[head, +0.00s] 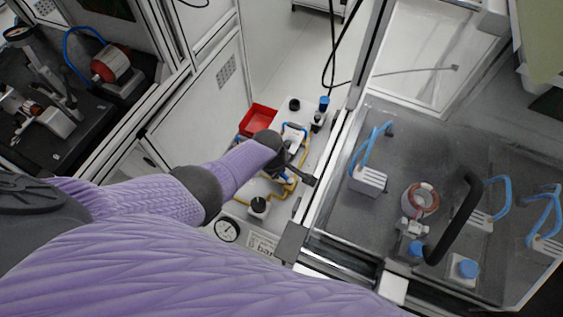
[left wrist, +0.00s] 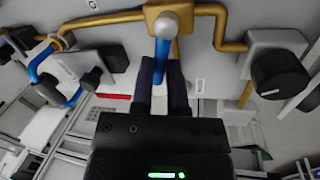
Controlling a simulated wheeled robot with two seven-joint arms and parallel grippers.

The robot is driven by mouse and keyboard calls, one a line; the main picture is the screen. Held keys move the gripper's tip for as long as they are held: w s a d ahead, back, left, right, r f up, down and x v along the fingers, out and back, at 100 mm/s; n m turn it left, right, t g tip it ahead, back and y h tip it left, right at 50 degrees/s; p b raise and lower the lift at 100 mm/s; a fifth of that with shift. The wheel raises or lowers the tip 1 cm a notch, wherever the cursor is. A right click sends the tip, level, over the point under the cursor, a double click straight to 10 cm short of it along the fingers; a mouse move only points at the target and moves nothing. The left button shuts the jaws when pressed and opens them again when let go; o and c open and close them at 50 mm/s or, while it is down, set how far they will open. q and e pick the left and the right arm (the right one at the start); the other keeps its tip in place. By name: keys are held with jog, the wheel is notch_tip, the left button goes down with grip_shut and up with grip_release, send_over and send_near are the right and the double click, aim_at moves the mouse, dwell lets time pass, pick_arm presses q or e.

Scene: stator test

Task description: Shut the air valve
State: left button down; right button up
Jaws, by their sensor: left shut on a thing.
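The air valve has a brass body (left wrist: 183,8) on a brass pipe (left wrist: 100,20), with a silver knob and a blue lever (left wrist: 162,62) in the left wrist view. My left gripper (left wrist: 161,88) has its two dark fingers on either side of the blue lever, shut on it. In that picture the lever points from the valve body down toward my gripper, across the side runs of pipe. In the head view my left gripper (head: 292,176) is over the pneumatic panel and covers most of the valve. My right gripper is not in view.
A black knob (left wrist: 280,75) sits right of the valve, and a blue-hosed fitting (left wrist: 62,68) sits left. The head view shows a red bin (head: 258,120), a pressure gauge (head: 227,229), and a clear-covered test bay (head: 335,215) with a black handle (head: 460,215) on the right.

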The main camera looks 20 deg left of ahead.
pick_arm(q)
jog(key=shift+s+a+n+y+p, duration=0.15)
jog(key=shift+s+n+p, duration=0.15)
jog(key=shift+n, duration=0.5)
jog(key=shift+s+d+n+y+p, duration=0.15)
jog(key=shift+n+p, duration=0.25)
jog(key=shift+n, duration=0.4)
jog(key=shift+s+a, duration=0.1)
jog(key=shift+a, duration=0.05)
jog(key=c, duration=0.6)
grip_release()
jog(key=shift+r, duration=0.15)
jog(key=r+p, duration=0.3)
jog(key=s+r+p, duration=0.1)
jog(key=r+p, duration=0.2)
jog(key=s+r+p, duration=0.1)
jog(key=r+p, duration=0.2)
jog(key=shift+r, duration=0.25)
